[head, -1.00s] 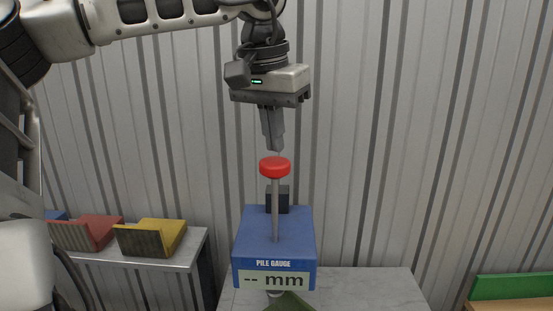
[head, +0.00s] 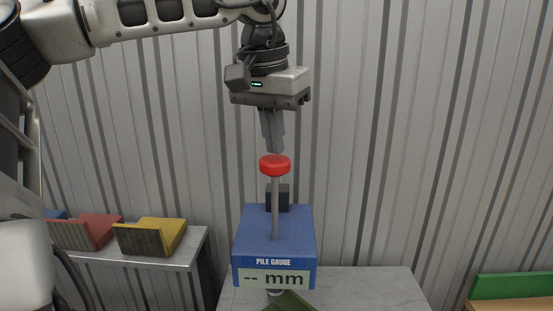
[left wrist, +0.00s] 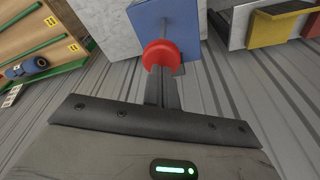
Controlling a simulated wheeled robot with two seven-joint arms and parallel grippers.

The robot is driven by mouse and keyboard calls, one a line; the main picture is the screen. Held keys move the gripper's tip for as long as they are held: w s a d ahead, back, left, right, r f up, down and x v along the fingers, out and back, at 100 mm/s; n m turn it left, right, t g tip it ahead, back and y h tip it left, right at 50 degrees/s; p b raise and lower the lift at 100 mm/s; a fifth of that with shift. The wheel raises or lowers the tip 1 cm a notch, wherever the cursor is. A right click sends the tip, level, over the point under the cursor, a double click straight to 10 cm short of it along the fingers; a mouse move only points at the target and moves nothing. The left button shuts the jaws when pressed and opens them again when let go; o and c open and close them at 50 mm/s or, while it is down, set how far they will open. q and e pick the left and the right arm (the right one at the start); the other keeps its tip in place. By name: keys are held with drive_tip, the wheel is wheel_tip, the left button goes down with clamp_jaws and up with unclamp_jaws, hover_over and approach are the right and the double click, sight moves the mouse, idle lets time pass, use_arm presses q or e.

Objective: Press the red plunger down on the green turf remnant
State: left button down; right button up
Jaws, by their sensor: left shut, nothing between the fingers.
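The red plunger (head: 275,164) is a round knob on a grey rod standing up from the blue pile gauge (head: 290,228). The gauge's display reads "-- mm". The plunger is raised high above the gauge body. My left gripper (head: 274,150) points down just above the knob, shut and empty; a small gap or contact cannot be told. In the left wrist view the fingertips (left wrist: 161,72) overlap the edge of the red knob (left wrist: 161,56). The green turf remnant (head: 291,304) shows only partly under the gauge's front. My right gripper is out of view.
The gauge stands on a grey table (head: 370,286). At left, another table holds a red tray (head: 90,232) and a yellow tray (head: 152,237). A green-edged wooden stand (head: 512,287) is at lower right. A corrugated wall is behind.

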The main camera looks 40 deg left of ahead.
sight(274, 159)
use_arm(q)
drive_tip(key=shift+f+b, duration=0.55)
drive_tip(key=shift+f, duration=1.1)
drive_tip(key=shift+f+b, duration=0.7)
drive_tip(key=shift+f, duration=0.15)
drive_tip(key=shift+f+b, duration=0.4)
drive_tip(key=shift+f, duration=0.2)
wheel_tip(274, 159, down, 3)
drive_tip(key=shift+b, duration=0.9)
drive_tip(key=shift+f+b, duration=0.35)
drive_tip(key=shift+f, duration=0.3)
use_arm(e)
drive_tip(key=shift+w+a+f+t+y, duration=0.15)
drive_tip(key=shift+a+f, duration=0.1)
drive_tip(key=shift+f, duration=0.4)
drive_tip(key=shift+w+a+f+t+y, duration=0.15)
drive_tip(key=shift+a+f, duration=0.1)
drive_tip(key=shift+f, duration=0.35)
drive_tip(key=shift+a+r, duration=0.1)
